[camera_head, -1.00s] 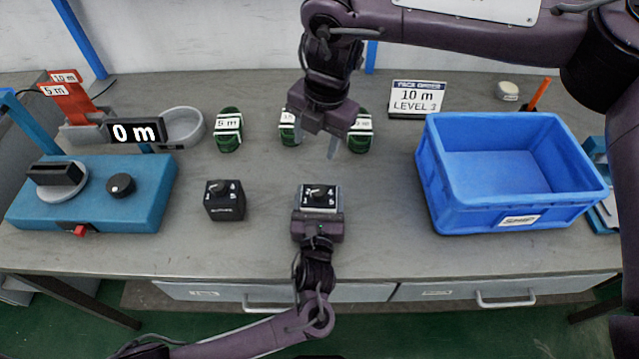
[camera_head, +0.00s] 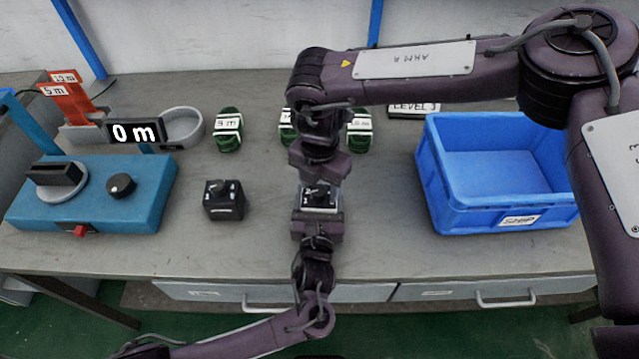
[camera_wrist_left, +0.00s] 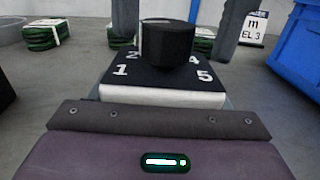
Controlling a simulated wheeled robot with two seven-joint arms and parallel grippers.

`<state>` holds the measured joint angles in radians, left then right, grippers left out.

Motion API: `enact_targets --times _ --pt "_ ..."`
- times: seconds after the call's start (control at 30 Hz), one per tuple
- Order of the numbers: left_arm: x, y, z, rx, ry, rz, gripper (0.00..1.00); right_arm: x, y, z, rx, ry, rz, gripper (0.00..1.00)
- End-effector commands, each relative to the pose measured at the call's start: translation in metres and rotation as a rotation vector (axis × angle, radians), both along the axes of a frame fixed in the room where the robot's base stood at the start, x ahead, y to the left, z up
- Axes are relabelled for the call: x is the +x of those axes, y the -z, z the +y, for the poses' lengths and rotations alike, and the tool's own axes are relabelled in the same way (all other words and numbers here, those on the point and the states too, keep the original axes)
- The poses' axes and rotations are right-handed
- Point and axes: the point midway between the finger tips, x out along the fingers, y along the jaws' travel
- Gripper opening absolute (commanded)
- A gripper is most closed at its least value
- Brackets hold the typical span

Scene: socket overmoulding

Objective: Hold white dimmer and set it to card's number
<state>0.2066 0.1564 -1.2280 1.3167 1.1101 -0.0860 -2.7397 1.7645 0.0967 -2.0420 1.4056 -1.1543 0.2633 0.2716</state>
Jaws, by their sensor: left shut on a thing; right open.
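The white dimmer (camera_head: 333,205) has a black numbered top and a round black knob (camera_wrist_left: 168,42). The digits 1, 2, 4 and 5 show in the left wrist view. My left gripper (camera_head: 318,212) is shut on the dimmer from the front, which stands upright. My right gripper (camera_head: 319,184) hangs straight over it, open. Its two grey fingers show either side of the knob in the left wrist view, apart from it. The knob's pointer is not readable. The card (camera_head: 414,108) is mostly behind my right arm; "LEVEL 3" shows in part.
A black dimmer (camera_head: 224,200) stands to the left. Several green cable coils (camera_head: 228,130) lie behind. A blue machine (camera_head: 150,190) with a "0 m" display (camera_head: 134,132) is at left. A blue SHIP crate (camera_head: 470,215) is at right. The front table strip is clear.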

Motion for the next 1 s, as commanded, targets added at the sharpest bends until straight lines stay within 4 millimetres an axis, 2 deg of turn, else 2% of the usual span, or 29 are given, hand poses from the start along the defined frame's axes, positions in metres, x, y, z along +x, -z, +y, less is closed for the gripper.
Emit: enact_targets --times 0.3,0.67,1.0 --pt "0.0001 -0.0002 0.0001 0.0 0.0 0.0 0.49 0.0001 0.0033 0.0003 0.001 0.0 -0.001 0.52" --pt "0.0001 -0.0002 0.0001 0.0 0.0 -0.001 0.49 0.0001 0.0031 0.0002 0.001 0.0 -0.001 0.07" --pt "0.0001 -0.0001 0.0002 0.0 0.0 0.0 0.49 -0.0002 0.0036 0.0005 0.001 0.055 0.0 0.07"
